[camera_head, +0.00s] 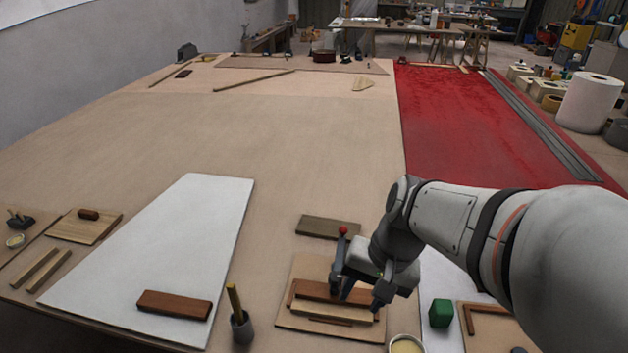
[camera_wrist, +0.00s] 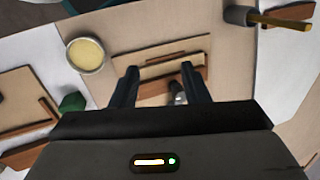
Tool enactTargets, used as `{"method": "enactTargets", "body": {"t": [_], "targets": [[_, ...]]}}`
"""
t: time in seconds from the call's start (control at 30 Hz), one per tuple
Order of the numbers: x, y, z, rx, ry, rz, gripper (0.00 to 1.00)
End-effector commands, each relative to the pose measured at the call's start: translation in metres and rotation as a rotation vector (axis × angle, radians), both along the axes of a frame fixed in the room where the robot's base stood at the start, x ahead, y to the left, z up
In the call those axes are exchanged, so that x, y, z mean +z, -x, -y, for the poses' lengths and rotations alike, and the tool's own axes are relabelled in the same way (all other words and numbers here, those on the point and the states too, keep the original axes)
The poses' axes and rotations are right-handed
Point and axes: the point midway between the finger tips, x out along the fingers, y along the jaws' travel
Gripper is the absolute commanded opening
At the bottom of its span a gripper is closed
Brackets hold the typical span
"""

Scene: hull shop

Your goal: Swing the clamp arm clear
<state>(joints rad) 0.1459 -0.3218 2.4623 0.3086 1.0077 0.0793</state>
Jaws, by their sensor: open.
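A dark clamp arm with a red knob (camera_head: 343,231) stands upright at the back edge of a wooden fixture board (camera_head: 302,322), just left of my gripper. My gripper (camera_head: 363,291) is low over the board, its two fingers apart and pointing down, with nothing seen between them in the head view. In the wrist view my gripper (camera_wrist: 160,72) is open over brown wooden strips (camera_wrist: 165,66). A small grey metal part (camera_wrist: 178,94) shows near the right finger; I cannot tell whether it belongs to the clamp. My wrist hides part of the fixture.
A cup holding a yellow-handled tool (camera_head: 241,325) stands left of the board. A green block (camera_head: 440,313) and a pale round pot (camera_head: 406,345) are close on the right. A dark flat slab (camera_head: 328,227) lies behind. The white panel (camera_head: 175,250) is mostly clear.

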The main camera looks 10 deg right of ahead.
Motion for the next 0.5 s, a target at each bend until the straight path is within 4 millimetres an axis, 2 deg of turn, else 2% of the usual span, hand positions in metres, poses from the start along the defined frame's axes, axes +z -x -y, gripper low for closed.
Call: {"method": "enactTargets", "body": {"t": [0.03, 0.17, 0.27, 0.37, 0.5], "targets": [[-0.026, -0.007, -0.008, -0.127, -0.103, -0.083, 0.42], [-0.054, -0.036, -0.029, -0.472, -0.396, -0.290, 0.42], [-0.068, -0.070, -0.035, -0.728, -0.632, -0.443, 0.42], [-0.082, -0.113, -0.025, -0.977, -0.883, -0.585, 0.42], [-0.098, -0.169, 0.012, -1.255, -1.217, -0.740, 0.42]]}}
